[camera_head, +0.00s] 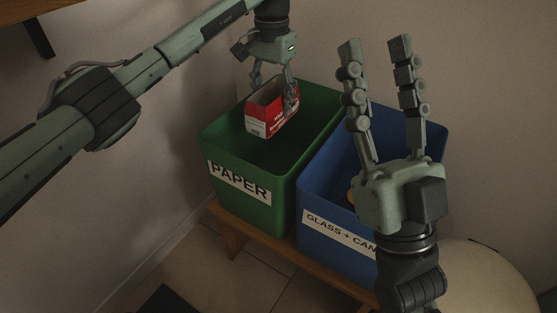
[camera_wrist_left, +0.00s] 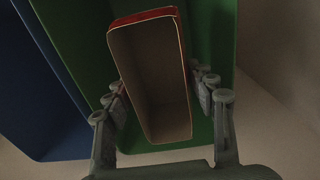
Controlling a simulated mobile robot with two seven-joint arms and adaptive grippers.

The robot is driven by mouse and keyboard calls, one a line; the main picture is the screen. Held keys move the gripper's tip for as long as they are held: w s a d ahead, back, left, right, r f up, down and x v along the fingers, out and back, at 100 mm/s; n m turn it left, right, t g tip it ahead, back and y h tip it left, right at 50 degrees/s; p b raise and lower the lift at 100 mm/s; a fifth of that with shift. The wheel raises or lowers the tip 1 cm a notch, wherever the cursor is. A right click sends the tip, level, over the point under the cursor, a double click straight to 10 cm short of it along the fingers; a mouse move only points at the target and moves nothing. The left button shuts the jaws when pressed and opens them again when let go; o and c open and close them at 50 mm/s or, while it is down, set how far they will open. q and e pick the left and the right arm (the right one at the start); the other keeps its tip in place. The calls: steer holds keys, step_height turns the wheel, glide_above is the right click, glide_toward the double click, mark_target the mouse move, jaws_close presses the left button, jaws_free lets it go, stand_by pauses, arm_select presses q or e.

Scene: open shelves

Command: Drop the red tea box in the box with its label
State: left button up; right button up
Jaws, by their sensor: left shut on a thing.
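The red tea box (camera_head: 271,116) is red and white with an open top, and it hangs over the mouth of the green box labelled PAPER (camera_head: 239,184). My left gripper (camera_head: 273,92) is shut on the tea box from above. In the left wrist view the tea box (camera_wrist_left: 150,80) shows its empty brown inside between my fingers (camera_wrist_left: 165,97), with the green box (camera_wrist_left: 75,45) below it. My right gripper (camera_head: 376,48) is open and empty, its fingers pointing up in front of the blue box labelled GLASS + CAN (camera_head: 322,218).
The blue box stands right of the green one, both on a wooden bench (camera_head: 262,245). A small yellowish thing (camera_head: 350,196) shows inside the blue box, mostly hidden. A pale rounded object (camera_head: 478,280) is at the lower right. Walls close off the back and left.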

arm_select(q)
steer(key=shift+f, duration=0.1)
steer(key=o, duration=1)
step_height(320, 180, up, 8)
steer(key=shift+f, duration=0.2)
